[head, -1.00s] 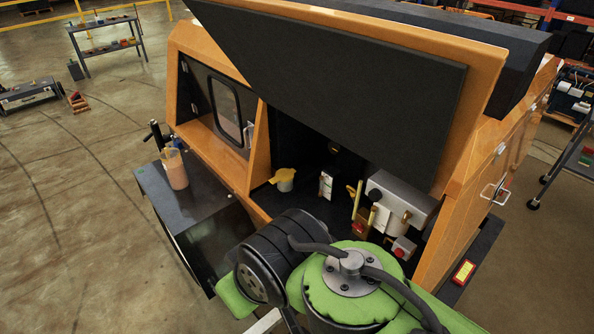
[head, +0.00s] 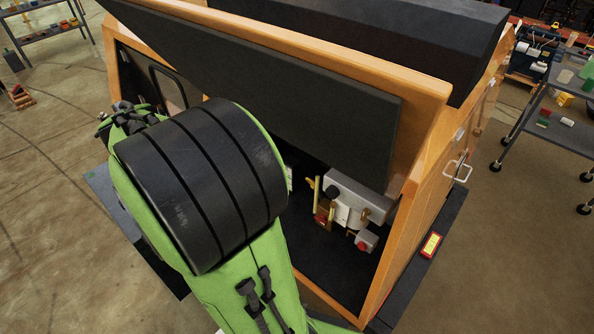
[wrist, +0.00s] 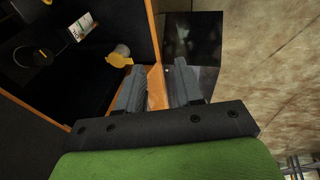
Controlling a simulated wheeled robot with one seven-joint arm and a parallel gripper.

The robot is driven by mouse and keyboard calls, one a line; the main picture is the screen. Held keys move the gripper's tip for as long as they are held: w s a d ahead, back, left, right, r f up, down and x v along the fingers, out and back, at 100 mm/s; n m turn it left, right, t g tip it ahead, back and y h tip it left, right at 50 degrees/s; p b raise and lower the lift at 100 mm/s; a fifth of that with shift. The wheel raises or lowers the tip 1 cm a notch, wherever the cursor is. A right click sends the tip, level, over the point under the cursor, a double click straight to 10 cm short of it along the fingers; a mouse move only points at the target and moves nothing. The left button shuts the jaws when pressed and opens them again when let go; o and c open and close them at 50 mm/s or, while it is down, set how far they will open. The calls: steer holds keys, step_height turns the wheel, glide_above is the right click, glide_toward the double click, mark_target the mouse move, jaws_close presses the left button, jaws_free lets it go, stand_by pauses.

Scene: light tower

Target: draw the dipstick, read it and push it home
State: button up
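In the head view a slim yellow upright piece (head: 317,195), which may be the dipstick handle, stands beside a grey metal box (head: 352,192) in the open engine bay. I cannot tell for sure that it is the dipstick. My gripper (wrist: 158,75) shows in the wrist view with its two grey fingers apart and nothing between them. It is over the orange edge (wrist: 157,90) of the bay, away from the grey box. In the head view my arm hides the gripper.
A yellow-capped container (wrist: 120,57) and a white label (wrist: 83,25) lie inside the bay in the wrist view. The raised dark hood (head: 270,85) overhangs the bay. A grey cart (head: 555,125) stands at right.

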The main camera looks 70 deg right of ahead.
steer(key=s+d+f+m+g+p, duration=0.1)
steer(key=s+d+f+g, duration=0.15)
steer(key=d, duration=0.65)
steer(key=g+h+p, duration=0.1)
steer(key=g+p, duration=0.1)
steer(key=g, duration=0.3)
glide_toward(308, 179)
steer(key=shift+m, duration=0.3)
steer(key=x, duration=0.8)
steer(key=shift+b, duration=0.4)
steer(key=shift+r, duration=0.1)
jaws_close()
steer(key=shift+a, duration=0.1)
